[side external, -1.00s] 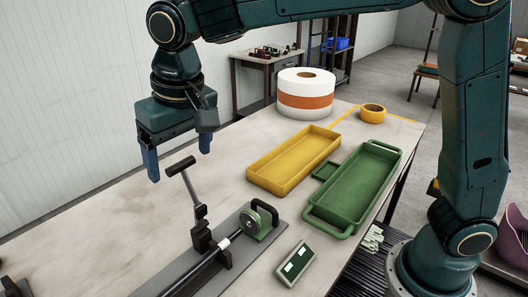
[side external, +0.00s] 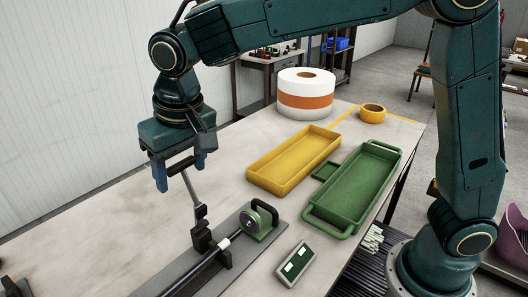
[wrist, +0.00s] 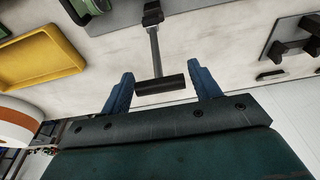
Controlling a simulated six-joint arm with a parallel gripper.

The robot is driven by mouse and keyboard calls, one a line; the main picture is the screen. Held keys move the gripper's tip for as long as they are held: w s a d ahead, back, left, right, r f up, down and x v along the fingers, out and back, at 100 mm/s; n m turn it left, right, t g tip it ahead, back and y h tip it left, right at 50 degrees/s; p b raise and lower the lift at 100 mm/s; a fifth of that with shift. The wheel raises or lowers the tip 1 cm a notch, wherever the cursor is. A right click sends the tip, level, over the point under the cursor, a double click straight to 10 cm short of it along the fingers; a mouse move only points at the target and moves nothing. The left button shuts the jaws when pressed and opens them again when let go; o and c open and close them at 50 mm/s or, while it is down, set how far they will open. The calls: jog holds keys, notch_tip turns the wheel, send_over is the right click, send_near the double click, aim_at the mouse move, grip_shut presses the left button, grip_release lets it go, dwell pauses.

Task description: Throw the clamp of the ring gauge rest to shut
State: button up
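The clamp (side external: 201,234) has a raised lever (side external: 191,192) with a black crossbar (side external: 180,166) on top, leaning up and left in the side view. The clamp stands beside a dark rod on the grey plate (side external: 168,283). A green round part (side external: 259,222), apparently the ring gauge, sits with a black handle at the plate's far end. My gripper (side external: 180,184) has its two blue fingers on either side of the crossbar. In the wrist view, the crossbar (wrist: 161,85) lies lengthwise between the fingers (wrist: 162,75), with a small gap at each end.
A green and white box (side external: 295,264) lies right of the plate. A yellow tray (side external: 294,158) and a green tray (side external: 356,188) are farther right. A large white and orange roll (side external: 305,93) stands behind. The bench left of the plate is mostly clear.

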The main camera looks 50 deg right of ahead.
jog(key=shift+c, duration=1.3)
